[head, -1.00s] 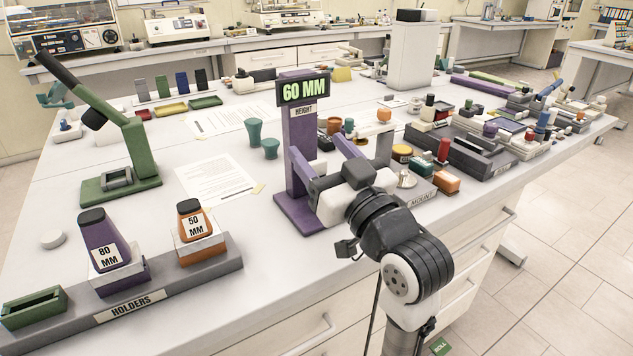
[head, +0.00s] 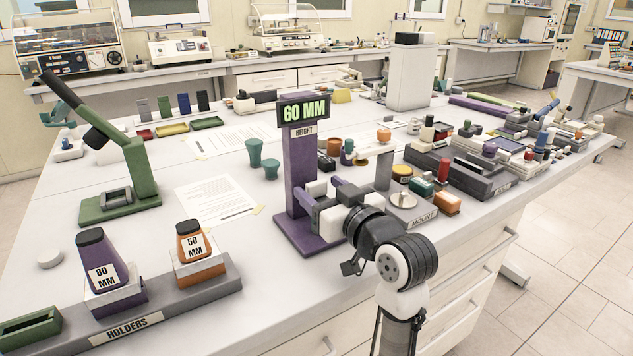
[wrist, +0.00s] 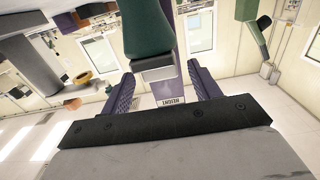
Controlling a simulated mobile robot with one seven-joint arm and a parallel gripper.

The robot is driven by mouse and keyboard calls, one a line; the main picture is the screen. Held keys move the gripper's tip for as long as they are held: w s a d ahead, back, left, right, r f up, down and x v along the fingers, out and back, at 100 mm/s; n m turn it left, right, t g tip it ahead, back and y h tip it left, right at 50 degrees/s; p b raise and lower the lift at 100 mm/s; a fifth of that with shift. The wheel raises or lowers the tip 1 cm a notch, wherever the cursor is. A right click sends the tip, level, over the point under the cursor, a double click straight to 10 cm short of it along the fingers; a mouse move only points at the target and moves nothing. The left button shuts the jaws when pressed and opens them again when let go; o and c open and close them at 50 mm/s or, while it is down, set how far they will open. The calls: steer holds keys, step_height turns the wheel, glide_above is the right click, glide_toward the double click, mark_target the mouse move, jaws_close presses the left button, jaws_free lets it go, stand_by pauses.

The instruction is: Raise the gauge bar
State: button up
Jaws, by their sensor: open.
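The purple height stand (head: 300,170) stands upright, with a "60 MM" display (head: 303,112) on top. My gripper (head: 318,198) is open in front of its column, its two purple fingers (wrist: 160,88) spread to either side. A pale block (head: 316,188) shows between the fingers at the column. In the upside-down wrist view, a dark green piece with a pale end (wrist: 152,72) lies in front of the column, between and beyond the fingers, apart from them. I cannot tell which part is the gauge bar. My gripper hides the lower front of the stand.
A grey holder rack (head: 175,308) at front left carries a purple 80 MM block (head: 103,262) and an orange 50 MM block (head: 194,240). A green stand (head: 135,180) is behind it. A mount plate (head: 408,202) and several small parts crowd the right. Two teal cups (head: 262,160) stand behind.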

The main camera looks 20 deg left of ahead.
steer(key=shift+x, duration=1.2)
